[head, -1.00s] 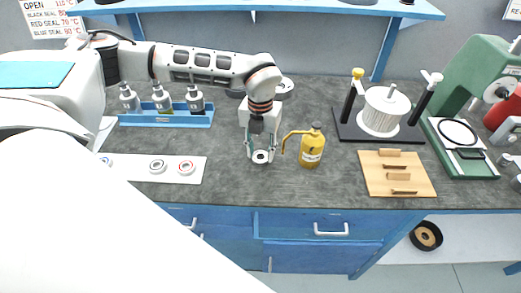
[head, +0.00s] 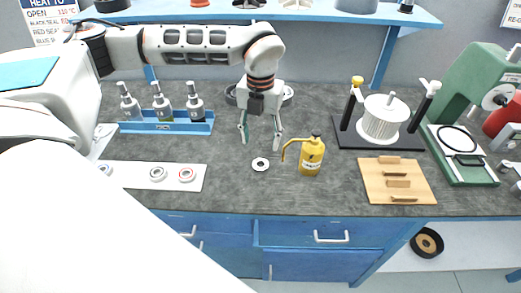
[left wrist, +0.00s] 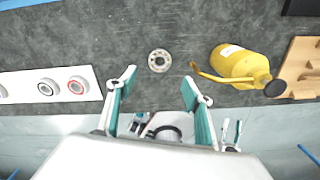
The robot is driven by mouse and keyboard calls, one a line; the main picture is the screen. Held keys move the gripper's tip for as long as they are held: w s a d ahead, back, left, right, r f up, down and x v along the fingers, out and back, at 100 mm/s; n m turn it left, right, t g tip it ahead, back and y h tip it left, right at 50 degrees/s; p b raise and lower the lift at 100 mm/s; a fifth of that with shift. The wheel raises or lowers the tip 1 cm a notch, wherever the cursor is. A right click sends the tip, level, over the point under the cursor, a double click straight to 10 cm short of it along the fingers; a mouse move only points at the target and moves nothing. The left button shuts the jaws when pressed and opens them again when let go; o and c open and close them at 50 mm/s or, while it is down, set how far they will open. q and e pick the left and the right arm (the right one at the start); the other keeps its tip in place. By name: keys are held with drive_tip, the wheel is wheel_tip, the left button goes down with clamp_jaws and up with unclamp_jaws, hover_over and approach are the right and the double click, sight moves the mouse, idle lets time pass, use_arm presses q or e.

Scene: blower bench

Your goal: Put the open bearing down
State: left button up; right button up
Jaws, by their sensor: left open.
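The open bearing (head: 260,164) is a small pale ring with a dark hole, lying flat on the dark bench top, left of the yellow oil can (head: 311,156). My left gripper (head: 261,143) is above it with its fingers spread, empty and apart from it. In the left wrist view the bearing (left wrist: 159,61) lies beyond the gap between the open fingertips (left wrist: 158,80). Nothing hides it in either view. My right gripper is in neither view.
A white strip (head: 130,174) at left holds several bearings, one with a red ring. A blue rack (head: 180,127) of bottles stands behind. A wooden board (head: 380,170), a spool stand (head: 350,138) and a green press (head: 465,90) are to the right. Bench around the bearing is clear.

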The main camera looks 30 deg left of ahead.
use_arm(q)
wheel_tip(320, 180, up, 4)
drive_tip(key=shift+f, duration=0.15)
drive_tip(key=shift+s, duration=0.1)
idle(0.5)
